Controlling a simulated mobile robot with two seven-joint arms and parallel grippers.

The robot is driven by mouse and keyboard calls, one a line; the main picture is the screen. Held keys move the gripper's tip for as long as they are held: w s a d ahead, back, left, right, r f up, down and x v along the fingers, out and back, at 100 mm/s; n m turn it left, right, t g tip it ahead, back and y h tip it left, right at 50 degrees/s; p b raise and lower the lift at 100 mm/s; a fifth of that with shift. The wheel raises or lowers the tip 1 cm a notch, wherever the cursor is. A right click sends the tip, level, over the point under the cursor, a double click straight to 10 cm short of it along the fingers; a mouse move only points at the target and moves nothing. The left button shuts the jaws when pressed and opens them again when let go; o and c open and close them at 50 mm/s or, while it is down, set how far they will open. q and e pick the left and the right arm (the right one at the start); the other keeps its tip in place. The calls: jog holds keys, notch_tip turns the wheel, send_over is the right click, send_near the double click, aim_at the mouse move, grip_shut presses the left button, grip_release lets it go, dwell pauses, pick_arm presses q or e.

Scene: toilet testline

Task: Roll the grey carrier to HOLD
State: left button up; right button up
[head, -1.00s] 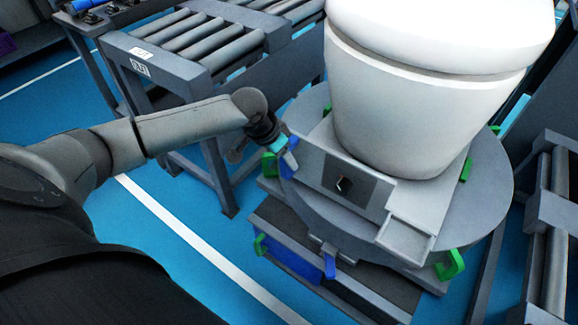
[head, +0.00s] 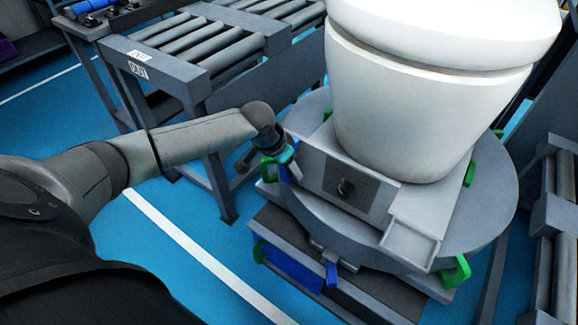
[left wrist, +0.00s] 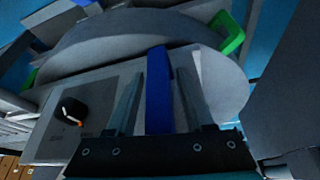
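The grey carrier (head: 312,160) is a flat box under a white toilet (head: 400,110). It sits on a round grey turntable (head: 490,215). A dark panel with a black knob (head: 346,188) is on its near face; the knob (left wrist: 73,110) has an orange mark in the left wrist view. My left gripper (head: 286,168) is at the carrier's left corner, pointing down. In the left wrist view its two fingers (left wrist: 158,95) stand apart on either side of an upright blue bar (left wrist: 158,75), with gaps visible. Contact cannot be told. No HOLD label is readable. My right gripper is not in view.
A roller conveyor (head: 215,50) marked OUT stands at the back left. Another roller unit (head: 558,230) is at the right edge. Green clips (head: 455,272) ring the turntable. A blue pedal-like part (head: 331,275) is low in front. Blue floor with a white line is clear at left.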

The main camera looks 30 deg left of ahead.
pick_arm(q)
grip_shut()
dwell(1.2)
